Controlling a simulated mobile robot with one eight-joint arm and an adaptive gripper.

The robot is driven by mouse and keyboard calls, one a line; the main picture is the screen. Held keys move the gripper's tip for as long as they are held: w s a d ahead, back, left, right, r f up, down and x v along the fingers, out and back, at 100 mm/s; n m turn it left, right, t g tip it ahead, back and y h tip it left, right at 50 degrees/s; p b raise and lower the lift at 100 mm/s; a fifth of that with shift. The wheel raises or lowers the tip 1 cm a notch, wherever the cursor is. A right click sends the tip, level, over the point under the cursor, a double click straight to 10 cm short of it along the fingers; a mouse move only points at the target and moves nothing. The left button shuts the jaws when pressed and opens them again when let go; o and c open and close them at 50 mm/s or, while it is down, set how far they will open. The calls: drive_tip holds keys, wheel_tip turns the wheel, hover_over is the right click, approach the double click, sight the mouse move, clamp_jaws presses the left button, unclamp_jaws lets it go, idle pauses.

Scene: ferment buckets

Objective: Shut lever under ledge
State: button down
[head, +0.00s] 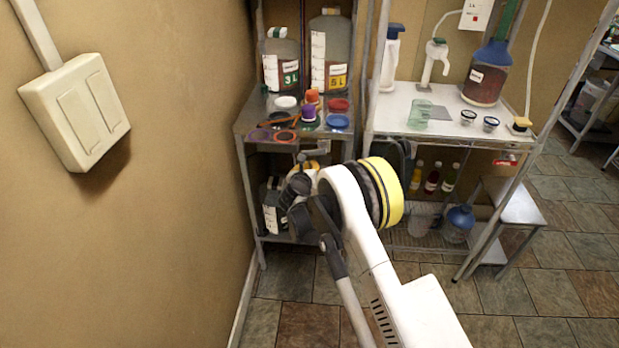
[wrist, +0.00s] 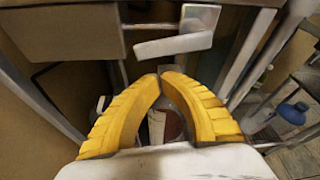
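A pale grey lever (wrist: 175,45) sits under the ledge (wrist: 62,32) in the upper middle of the wrist view. Its flat handle points left from a bent end at the right. In the head view a small grey part that looks like the lever (head: 318,151) shows below the front edge of the left shelf. My gripper (wrist: 160,77) has yellow ribbed fingers with their tips together or almost so, below the lever in the picture. Nothing shows held between the tips, and I see no clear contact with the lever. In the head view my arm mostly hides the gripper.
The left shelf top (head: 262,103) holds large jugs, coloured caps and rings. The right table (head: 405,100) holds bottles, glasses and a red-filled jug (head: 486,82). A metal post (wrist: 262,50) stands right of my fingers. A wall with a switch plate (head: 76,112) is at left.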

sight(314, 151)
drive_tip(key=shift+a+r, duration=0.15)
drive_tip(key=shift+r, duration=0.65)
drive_tip(key=shift+w+a+r+m, duration=0.1)
drive_tip(key=shift+a+r+m, duration=0.15)
drive_tip(key=shift+r, duration=0.25)
drive_tip(key=shift+a+r+m, duration=0.15)
drive_tip(key=shift+a+r, duration=0.05)
drive_tip(key=shift+r, duration=0.4)
